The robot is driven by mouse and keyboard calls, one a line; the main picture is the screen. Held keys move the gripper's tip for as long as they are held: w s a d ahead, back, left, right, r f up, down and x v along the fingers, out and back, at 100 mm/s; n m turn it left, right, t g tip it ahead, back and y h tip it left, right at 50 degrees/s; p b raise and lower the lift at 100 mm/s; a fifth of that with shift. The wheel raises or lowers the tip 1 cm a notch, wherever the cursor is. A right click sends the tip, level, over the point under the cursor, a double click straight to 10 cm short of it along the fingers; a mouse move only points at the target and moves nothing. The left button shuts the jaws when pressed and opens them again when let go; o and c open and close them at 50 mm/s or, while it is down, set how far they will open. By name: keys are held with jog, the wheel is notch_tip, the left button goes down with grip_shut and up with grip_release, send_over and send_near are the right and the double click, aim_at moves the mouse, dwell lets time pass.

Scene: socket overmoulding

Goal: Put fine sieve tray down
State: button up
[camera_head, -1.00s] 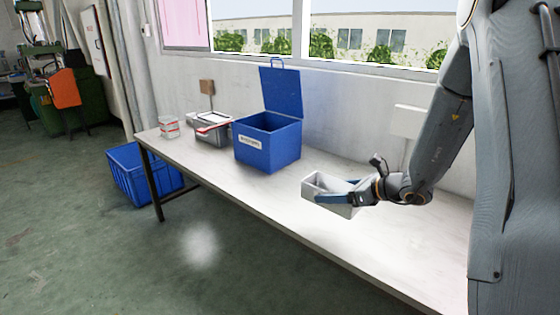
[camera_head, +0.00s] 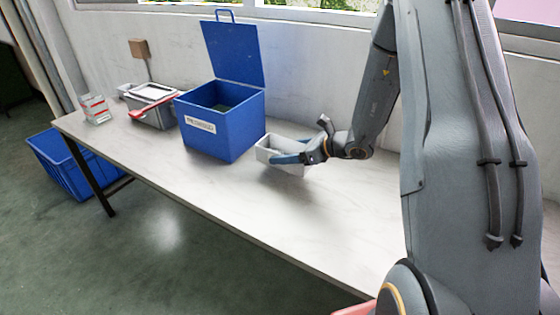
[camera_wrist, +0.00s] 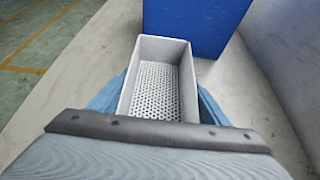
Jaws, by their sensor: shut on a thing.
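The fine sieve tray (camera_head: 272,143) is a light grey, open-topped box just right of the blue box in the head view. In the wrist view the tray (camera_wrist: 160,48) shows a floor full of small round holes and looks empty. My gripper (camera_head: 284,159) is shut on the tray, with a blue finger along each long side; in the wrist view the gripper (camera_wrist: 160,100) has the tray between its fingers. The tray is over or on the table (camera_head: 230,205); I cannot tell whether its underside touches the top.
A blue box (camera_head: 228,135) with its lid up stands close to the tray's far end. Further left are a grey container (camera_head: 154,115) with a red item and a small red-and-white stack (camera_head: 95,108). A blue crate (camera_head: 75,170) is on the floor. The table's front is clear.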

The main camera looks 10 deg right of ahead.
jog(key=shift+f, duration=2.4)
jog(key=shift+f, duration=0.1)
jog(key=o, duration=2)
jog(key=shift+o, duration=0.2)
